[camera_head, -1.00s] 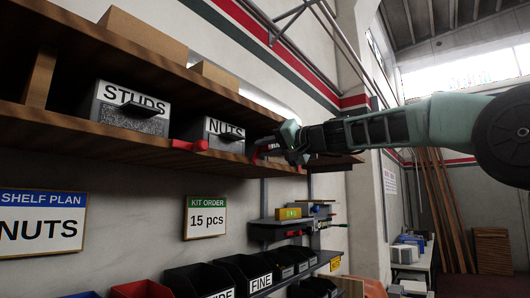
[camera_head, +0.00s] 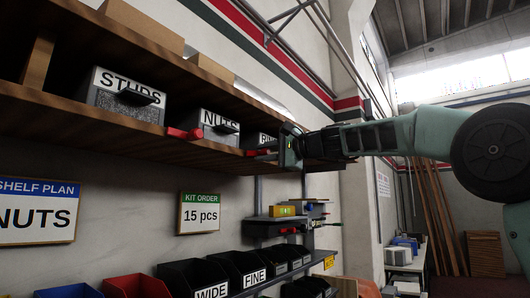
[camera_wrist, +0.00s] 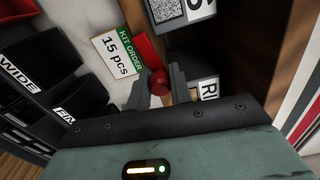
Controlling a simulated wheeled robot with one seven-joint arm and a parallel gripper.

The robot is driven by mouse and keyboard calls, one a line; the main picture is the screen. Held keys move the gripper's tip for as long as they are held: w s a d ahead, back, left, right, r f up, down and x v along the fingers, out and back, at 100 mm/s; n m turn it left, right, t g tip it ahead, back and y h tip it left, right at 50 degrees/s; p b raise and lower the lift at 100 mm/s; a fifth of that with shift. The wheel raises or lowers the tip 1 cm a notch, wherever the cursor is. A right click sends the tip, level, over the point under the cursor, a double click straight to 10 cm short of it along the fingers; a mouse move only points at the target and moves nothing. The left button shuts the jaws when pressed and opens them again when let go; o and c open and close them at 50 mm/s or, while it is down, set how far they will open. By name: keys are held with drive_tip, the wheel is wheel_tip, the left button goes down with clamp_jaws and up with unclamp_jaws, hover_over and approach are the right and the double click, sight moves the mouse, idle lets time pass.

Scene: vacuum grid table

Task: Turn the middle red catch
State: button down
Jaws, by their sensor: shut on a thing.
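My gripper (camera_head: 268,154) is at the front edge of the upper wooden shelf, just below the bin marked "RI…" (camera_head: 265,138). In the wrist view my fingers (camera_wrist: 160,87) are shut on the round knob of a red catch (camera_wrist: 159,80); its flat red bar (camera_wrist: 148,50) runs up and left from the knob. In the head view this catch (camera_head: 251,153) is partly hidden by my gripper. Another red catch (camera_head: 183,133) sits on the shelf edge to the left, between the STUDS bin (camera_head: 122,98) and the NUTS bin (camera_head: 219,127).
The upper shelf (camera_head: 75,117) runs close above and beside my gripper. A "KIT ORDER 15 pcs" sign (camera_head: 200,213) hangs on the wall below. Lower bins (camera_head: 195,280) and a small shelf of tools (camera_head: 286,211) stand further down. Open room lies to the right.

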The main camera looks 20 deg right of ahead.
drive_tip(key=shift+d+f+m, duration=0.1)
drive_tip(key=shift+f+m, duration=0.3)
drive_tip(key=shift+m, duration=0.6)
drive_tip(key=shift+w, duration=0.1)
drive_tip(key=c, duration=1.3)
unclamp_jaws()
drive_tip(key=shift+o, duration=0.2)
drive_tip(key=b+v, duration=0.8)
drive_tip(key=v, duration=0.9)
drive_tip(key=shift+s+b, duration=0.2)
drive_tip(key=shift+b, duration=0.2)
